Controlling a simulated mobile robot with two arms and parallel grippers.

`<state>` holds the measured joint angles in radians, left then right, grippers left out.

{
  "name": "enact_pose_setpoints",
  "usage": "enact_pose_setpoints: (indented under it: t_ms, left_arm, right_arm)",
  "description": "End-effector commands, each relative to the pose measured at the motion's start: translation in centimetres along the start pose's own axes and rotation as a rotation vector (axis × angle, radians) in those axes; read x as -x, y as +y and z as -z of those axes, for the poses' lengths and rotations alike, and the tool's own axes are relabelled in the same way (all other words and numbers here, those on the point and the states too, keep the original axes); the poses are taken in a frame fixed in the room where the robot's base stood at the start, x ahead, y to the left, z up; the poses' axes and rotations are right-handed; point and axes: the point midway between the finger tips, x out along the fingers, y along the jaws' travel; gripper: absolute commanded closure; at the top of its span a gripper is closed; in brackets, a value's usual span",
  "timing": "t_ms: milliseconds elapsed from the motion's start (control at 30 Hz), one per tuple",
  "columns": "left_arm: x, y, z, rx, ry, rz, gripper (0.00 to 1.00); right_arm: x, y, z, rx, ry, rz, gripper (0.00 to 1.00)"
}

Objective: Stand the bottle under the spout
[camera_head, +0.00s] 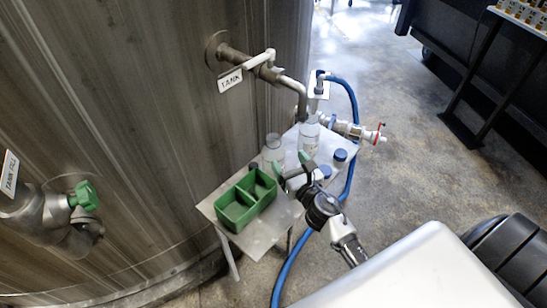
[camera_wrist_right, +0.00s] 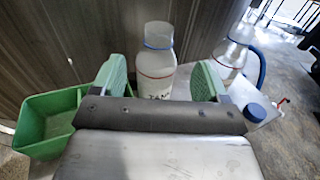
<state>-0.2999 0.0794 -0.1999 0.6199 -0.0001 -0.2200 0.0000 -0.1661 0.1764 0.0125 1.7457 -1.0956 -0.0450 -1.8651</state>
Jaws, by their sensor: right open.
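A clear open-topped bottle (camera_head: 273,152) with a red ring and a blue ring stands upright on the small metal table. In the right wrist view this bottle (camera_wrist_right: 157,62) is straight ahead, between the lines of my fingers. My right gripper (camera_head: 291,166) is open and empty, close in front of it; contact cannot be told. The metal spout (camera_head: 301,103) bends down from the tank pipe. A second clear bottle (camera_head: 309,138) stands near and below the spout's end; exact alignment cannot be told. It also shows in the right wrist view (camera_wrist_right: 231,57). My left gripper is not seen.
A green divided bin (camera_head: 236,214) sits left of my gripper on the metal table (camera_head: 258,236). Blue caps (camera_head: 340,155) are close on the right. A blue hose (camera_head: 354,110) and a red-handled valve (camera_head: 372,135) are behind. The tank wall (camera_head: 130,110) borders the left.

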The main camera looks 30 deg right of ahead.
Motion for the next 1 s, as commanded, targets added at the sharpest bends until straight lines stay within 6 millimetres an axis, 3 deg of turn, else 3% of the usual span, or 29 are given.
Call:
enact_pose_setpoints:
  t_ms: [200, 433, 700, 1000]
  left_arm:
    - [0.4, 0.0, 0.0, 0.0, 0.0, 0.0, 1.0]
    - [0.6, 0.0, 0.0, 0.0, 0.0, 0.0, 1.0]
    - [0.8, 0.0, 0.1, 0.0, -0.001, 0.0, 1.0]
    - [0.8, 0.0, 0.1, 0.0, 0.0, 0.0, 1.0]
  right_arm:
    - [-3.6, 0.1, -0.2, 0.001, -0.005, -0.003, 0.25]
    - [-5.5, 0.1, -0.2, 0.002, -0.005, -0.004, 0.25]
    - [-9.3, 0.1, -0.1, 0.002, -0.005, -0.005, 0.25]
    - [-9.9, 0.1, 0.0, 0.005, -0.005, -0.006, 0.25]
